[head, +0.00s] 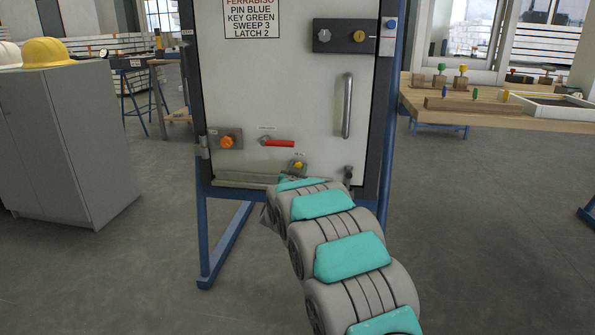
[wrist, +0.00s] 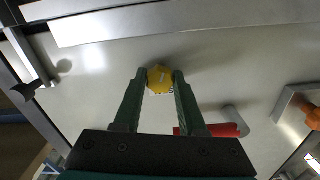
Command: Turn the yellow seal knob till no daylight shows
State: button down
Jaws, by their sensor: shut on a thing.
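The yellow seal knob (head: 298,165) sits low on the pale door (head: 275,100), just above the door's bottom edge. In the wrist view the yellow knob (wrist: 160,79) lies between the two green fingers of my gripper (wrist: 161,76). The fingers are shut on its two sides. In the head view my arm hides the gripper and part of the area below the knob. A long pale bar (wrist: 190,20) runs along the door edge near the knob. I cannot tell whether daylight shows at that edge.
A red lever (head: 279,143) is above the knob, and an orange knob (head: 228,142) is to its left. A vertical handle (head: 347,105) and a dark latch (head: 348,175) are on the right. A grey cabinet (head: 70,140) stands left, a workbench (head: 490,110) right.

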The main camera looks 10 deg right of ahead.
dwell(0.3)
jog(key=shift+c, duration=2.3)
grip_release()
jog(key=v, duration=0.8)
